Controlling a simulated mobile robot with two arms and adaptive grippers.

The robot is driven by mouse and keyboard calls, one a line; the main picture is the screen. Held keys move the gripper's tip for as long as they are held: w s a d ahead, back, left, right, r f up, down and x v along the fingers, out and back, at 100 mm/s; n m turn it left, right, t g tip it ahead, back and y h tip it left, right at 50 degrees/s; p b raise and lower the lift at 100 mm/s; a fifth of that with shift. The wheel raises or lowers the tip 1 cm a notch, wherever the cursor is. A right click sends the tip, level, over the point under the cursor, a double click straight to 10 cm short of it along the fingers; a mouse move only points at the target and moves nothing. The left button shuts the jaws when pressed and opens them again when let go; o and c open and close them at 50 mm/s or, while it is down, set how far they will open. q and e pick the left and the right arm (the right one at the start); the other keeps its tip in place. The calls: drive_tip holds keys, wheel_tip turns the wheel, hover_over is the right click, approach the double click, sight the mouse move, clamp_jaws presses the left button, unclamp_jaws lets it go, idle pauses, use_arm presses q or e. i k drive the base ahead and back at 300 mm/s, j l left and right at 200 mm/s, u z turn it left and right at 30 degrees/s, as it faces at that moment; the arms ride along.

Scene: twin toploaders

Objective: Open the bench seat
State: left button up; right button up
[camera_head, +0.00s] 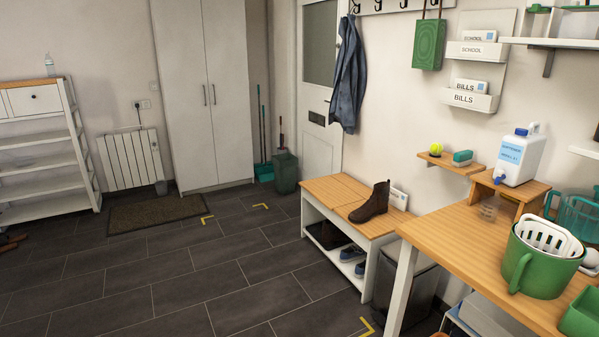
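The bench (333,187) stands against the right wall below the hanging jacket, with a wooden top and white sides. Its seat looks closed, and seams run across the wood. A brown ankle boot (371,204) stands upright on the seat, towards its right part. A white card or box (398,199) stands at the back of the seat by the wall. Dark boots (328,235) and blue shoes (352,254) are in the open space under the seat. Neither of my grippers is in view.
A wooden table (460,245) fills the right foreground, with a green bucket (541,272) and a water container (519,156). A dark bin (405,290) stands between table and bench.

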sight(332, 193)
drive_tip(key=i, duration=2.15)
